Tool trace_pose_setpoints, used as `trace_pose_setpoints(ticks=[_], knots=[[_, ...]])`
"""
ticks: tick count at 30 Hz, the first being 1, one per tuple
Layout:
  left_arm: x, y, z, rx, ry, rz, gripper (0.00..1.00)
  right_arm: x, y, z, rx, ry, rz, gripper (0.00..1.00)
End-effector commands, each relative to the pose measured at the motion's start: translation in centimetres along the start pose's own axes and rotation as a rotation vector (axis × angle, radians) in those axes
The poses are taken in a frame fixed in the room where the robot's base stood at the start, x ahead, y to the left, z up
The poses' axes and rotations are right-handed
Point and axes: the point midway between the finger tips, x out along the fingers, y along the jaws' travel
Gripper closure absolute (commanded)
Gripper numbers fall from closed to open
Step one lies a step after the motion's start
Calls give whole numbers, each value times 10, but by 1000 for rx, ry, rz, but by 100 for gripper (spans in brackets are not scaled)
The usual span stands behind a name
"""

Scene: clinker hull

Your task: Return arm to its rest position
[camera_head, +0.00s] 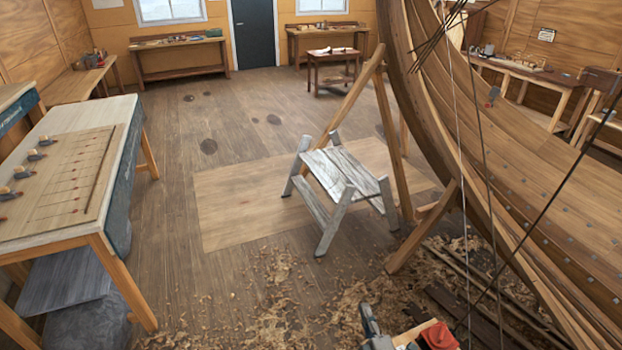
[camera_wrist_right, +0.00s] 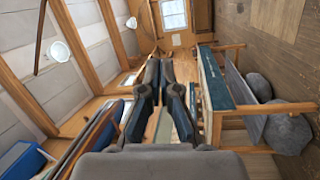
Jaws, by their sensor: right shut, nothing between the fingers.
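My right gripper (camera_head: 370,322) shows at the bottom edge of the head view, over the wood shavings. It is dark grey and only its front part shows. In the right wrist view its two dark fingers (camera_wrist_right: 160,68) point away from the camera, tips close together, with nothing held between them. It touches nothing that I can see. My left gripper is not in the head view.
A workbench (camera_head: 122,115) with a marked board stands at left. A grey step stool (camera_head: 343,177) stands mid-floor beside the wooden hull (camera_head: 480,150) and its props. A red item (camera_head: 440,336) shows right of my gripper. Open floor (camera_head: 165,180) lies between bench and stool.

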Motion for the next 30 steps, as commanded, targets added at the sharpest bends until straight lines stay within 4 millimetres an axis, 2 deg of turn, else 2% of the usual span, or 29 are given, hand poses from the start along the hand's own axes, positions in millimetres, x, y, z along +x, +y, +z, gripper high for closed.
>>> trace_pose_setpoints(ticks=[1, 3, 5, 7, 9, 13, 21, 30], knots=[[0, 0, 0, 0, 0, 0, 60, -21, -18, 26, 175, -153, -84, 100], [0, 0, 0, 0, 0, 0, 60, -56, -49, 55, 405, -364, -212, 100], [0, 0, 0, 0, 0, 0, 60, -90, -74, 70, 566, -519, -317, 100], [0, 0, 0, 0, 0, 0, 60, -126, -98, 76, 704, -661, -421, 100], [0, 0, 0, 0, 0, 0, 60, -158, -115, 76, 810, -773, -512, 100], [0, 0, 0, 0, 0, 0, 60, -209, -137, 68, 954, -939, -656, 100], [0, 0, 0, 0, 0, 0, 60, -302, -154, 36, 1150, -1206, -921, 100], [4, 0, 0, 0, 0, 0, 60, -299, -257, 55, 1130, -1230, -952, 100]])
